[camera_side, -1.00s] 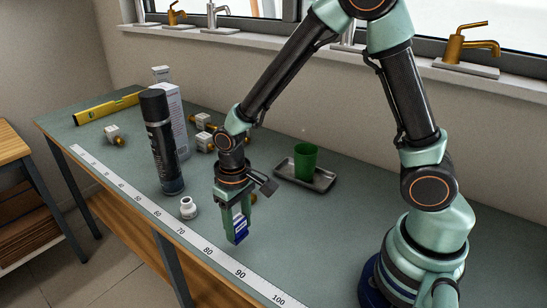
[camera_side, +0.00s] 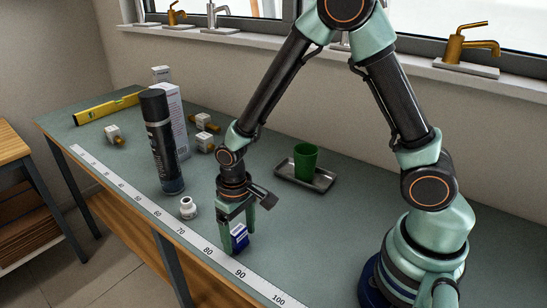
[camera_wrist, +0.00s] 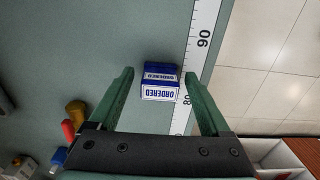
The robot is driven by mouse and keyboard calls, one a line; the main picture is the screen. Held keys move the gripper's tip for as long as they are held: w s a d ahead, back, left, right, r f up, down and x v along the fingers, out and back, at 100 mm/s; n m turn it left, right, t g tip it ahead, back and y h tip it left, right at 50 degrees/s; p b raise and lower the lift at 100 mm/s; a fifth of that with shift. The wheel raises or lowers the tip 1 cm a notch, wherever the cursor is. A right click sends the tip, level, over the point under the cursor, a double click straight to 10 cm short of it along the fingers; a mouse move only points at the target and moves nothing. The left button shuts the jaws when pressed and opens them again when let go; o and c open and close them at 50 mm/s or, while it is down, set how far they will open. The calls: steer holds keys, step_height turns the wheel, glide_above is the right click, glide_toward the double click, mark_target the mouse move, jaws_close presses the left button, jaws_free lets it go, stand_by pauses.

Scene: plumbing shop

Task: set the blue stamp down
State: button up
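The blue stamp (camera_side: 240,239), with white bands reading "ORDERED", stands on the green bench top (camera_side: 300,240) beside the measuring strip. It also shows in the wrist view (camera_wrist: 160,83), between the 80 and 90 marks. My gripper (camera_side: 237,231) is open, with its green fingers low on either side of the stamp. In the wrist view my gripper (camera_wrist: 159,75) shows a clear gap between each finger and the stamp. Part of the stamp is hidden behind a finger in the side view.
A white jar (camera_side: 188,208) and a black spray can (camera_side: 163,145) stand left of my gripper. A green cup (camera_side: 306,161) sits on a metal tray (camera_side: 322,182) behind it. The measuring strip (camera_side: 205,245) runs along the front edge. Brass fittings (camera_side: 206,124) lie farther back.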

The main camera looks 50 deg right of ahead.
mark_target(238, 230)
steer(key=shift+r, duration=0.1)
step_height(238, 230, up, 11)
steer(key=shift+f, duration=0.2)
steer(key=s+d+r+t, duration=0.5)
steer(key=d+r, duration=0.4)
steer(key=r, duration=0.3)
steer(key=shift+s+r+t, duration=0.15)
steer(key=shift+s+t, duration=0.15)
steer(key=shift+s, duration=0.3)
